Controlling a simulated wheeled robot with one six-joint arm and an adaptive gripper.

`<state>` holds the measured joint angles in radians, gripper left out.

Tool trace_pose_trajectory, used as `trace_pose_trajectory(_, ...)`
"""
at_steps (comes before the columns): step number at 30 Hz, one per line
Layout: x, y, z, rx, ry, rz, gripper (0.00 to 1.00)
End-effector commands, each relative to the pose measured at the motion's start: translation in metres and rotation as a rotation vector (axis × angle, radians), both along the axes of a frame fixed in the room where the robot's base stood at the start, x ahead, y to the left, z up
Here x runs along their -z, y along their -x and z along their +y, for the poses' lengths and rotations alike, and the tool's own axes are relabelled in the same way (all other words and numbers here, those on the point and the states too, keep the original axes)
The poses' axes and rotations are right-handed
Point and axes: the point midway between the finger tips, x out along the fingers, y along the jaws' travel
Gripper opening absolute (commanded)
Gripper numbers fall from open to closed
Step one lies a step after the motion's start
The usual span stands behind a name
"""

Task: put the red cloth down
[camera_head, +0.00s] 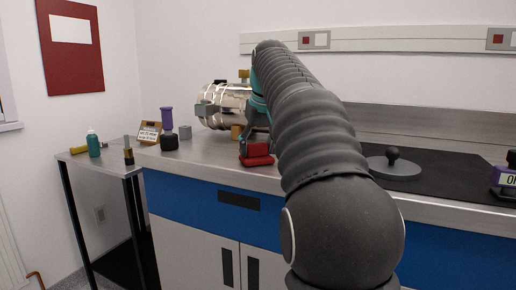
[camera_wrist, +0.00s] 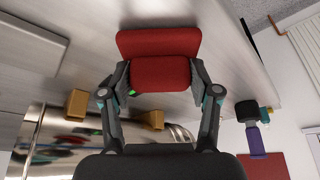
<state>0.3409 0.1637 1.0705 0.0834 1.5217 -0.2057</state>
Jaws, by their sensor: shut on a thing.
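The red cloth (camera_head: 257,155) looks like a folded red pad near the front edge of the metal counter (camera_head: 215,161). In the wrist view the cloth (camera_wrist: 160,71) lies between the two fingers of my gripper (camera_wrist: 160,80). My gripper is shut on it. In the head view my gripper (camera_head: 257,140) is partly hidden by my arm. The cloth is at or just above the counter top; I cannot tell whether it touches.
A shiny metal cylinder (camera_head: 226,108) lies behind the cloth on tan blocks. A grey disc with a knob (camera_head: 393,166) lies on the black mat at right.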

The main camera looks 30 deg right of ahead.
Motion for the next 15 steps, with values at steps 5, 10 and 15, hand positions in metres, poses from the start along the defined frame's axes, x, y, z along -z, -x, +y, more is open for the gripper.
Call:
trace_pose_trajectory(5,0.0028,0.0002,-0.0001,0.0,0.0,0.0,0.34)
trace_pose_trajectory(10,0.0023,0.0,-0.0002,0.0,0.0,0.0,0.87)
trace_pose_trajectory(15,0.0022,0.0001,-0.0004,0.001,0.0,0.0,0.87)
